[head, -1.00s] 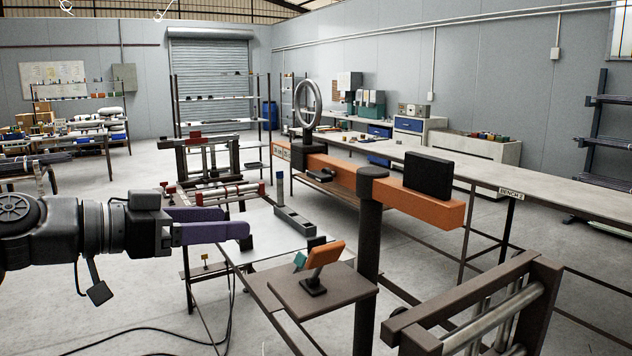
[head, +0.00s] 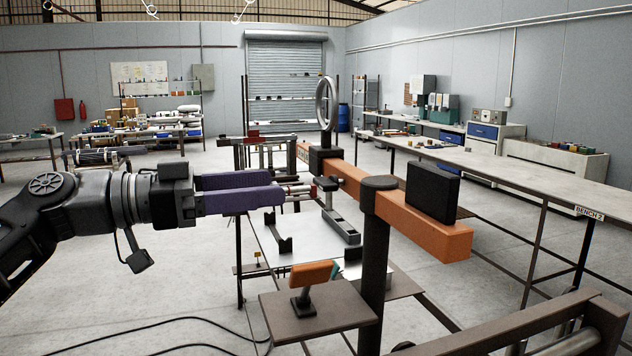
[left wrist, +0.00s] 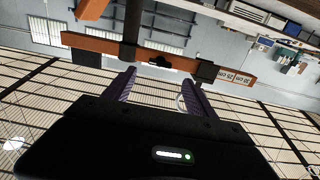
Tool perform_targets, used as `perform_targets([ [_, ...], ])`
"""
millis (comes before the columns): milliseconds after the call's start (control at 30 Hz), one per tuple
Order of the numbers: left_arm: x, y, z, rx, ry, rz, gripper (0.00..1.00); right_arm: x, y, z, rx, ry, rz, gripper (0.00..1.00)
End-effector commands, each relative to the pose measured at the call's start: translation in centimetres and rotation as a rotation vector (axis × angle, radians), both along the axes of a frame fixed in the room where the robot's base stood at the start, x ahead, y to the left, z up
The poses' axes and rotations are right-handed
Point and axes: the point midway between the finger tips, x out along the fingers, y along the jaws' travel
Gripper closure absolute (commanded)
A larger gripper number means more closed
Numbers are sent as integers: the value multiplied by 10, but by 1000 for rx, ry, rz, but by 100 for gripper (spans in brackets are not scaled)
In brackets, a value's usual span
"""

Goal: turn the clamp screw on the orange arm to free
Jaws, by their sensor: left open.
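The orange arm (head: 425,230) is a long beam on a dark upright post (head: 374,275); it also crosses the upper part of the left wrist view (left wrist: 100,45). A dark block (head: 321,158) with an upright ring rides on its far part. What looks like the clamp screw (head: 328,185) is a small dark handle beside the block; it seems to show in the left wrist view too (left wrist: 160,62). My left gripper (head: 284,189), with purple fingers, is open and empty, left of the handle and apart from it in the picture. My right gripper is not in view.
A black block (head: 433,192) sits on the near part of the orange arm. Below are a brown plate (head: 330,322) with an orange tilted piece (head: 312,273) and a pale table (head: 262,235). A long bench (head: 540,180) stands at right. Floor at left is mostly open.

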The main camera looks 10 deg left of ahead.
Motion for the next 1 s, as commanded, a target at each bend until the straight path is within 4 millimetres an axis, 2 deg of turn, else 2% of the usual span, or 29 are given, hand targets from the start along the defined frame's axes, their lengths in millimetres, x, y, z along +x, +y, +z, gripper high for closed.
perform_targets([
  [167,6,-11,1,2,1,-4,35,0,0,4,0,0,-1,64],
  [600,38,-62,1,1,2,-3,35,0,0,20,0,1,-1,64],
  [933,41,-66,0,0,0,0,35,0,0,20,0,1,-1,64],
  [1000,41,-66,0,0,0,0,39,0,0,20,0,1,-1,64],
])
